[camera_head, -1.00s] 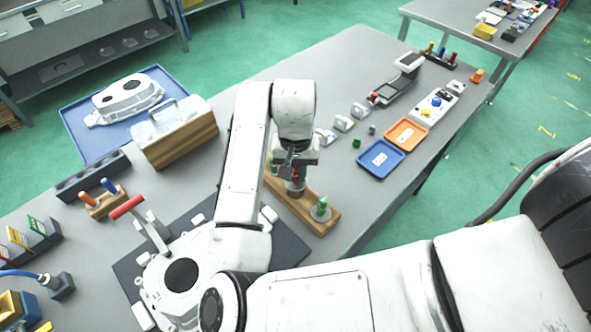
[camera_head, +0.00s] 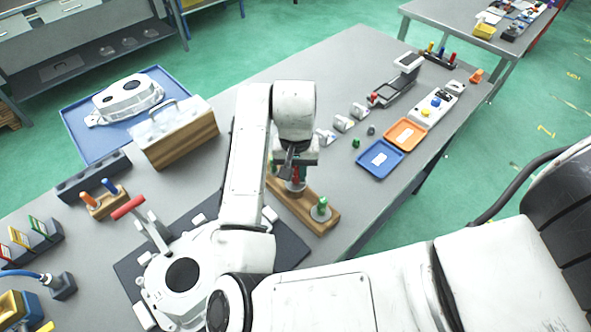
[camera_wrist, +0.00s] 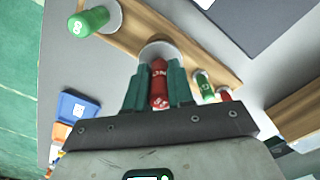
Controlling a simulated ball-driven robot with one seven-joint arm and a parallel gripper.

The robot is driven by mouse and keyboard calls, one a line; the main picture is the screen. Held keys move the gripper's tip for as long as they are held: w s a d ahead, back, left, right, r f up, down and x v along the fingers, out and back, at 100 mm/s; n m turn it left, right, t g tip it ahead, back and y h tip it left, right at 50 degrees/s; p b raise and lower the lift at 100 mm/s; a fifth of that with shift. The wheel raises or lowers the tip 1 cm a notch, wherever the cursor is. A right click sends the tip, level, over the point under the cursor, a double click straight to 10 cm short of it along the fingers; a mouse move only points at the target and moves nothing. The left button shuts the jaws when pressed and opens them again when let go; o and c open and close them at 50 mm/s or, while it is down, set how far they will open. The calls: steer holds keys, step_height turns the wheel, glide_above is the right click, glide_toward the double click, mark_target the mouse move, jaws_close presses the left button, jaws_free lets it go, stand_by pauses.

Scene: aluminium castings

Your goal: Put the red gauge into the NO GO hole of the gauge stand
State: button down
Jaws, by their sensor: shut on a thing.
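The wooden gauge stand (camera_head: 308,207) lies on the grey bench, and its board also shows in the wrist view (camera_wrist: 185,48). A green gauge (camera_head: 321,204) marked GO stands in the white ring at its near end; it is at upper left in the wrist view (camera_wrist: 88,21). My gripper (camera_wrist: 155,86) is shut on the red gauge (camera_wrist: 158,84), its dark green fingers on both sides. The red gauge is in line with the stand's other white ring (camera_wrist: 160,47). My gripper (camera_head: 294,174) points down there. I cannot tell how deep the gauge's lower end sits.
A smaller green gauge (camera_wrist: 204,84) and a red one (camera_wrist: 225,94) show beyond the ring. A blue tray (camera_head: 380,159) and an orange tray (camera_head: 406,134) lie to the right.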

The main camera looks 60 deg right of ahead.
mark_target(296, 182)
steer(key=shift+f+b, duration=1.35)
steer(key=shift+f, duration=0.7)
stand_by(0.6)
steer(key=c, duration=0.9)
jaws_free()
step_height(296, 182, up, 11)
steer(key=shift+f+p, duration=0.1)
steer(key=shift+p, duration=0.3)
steer(key=shift+s, duration=0.1)
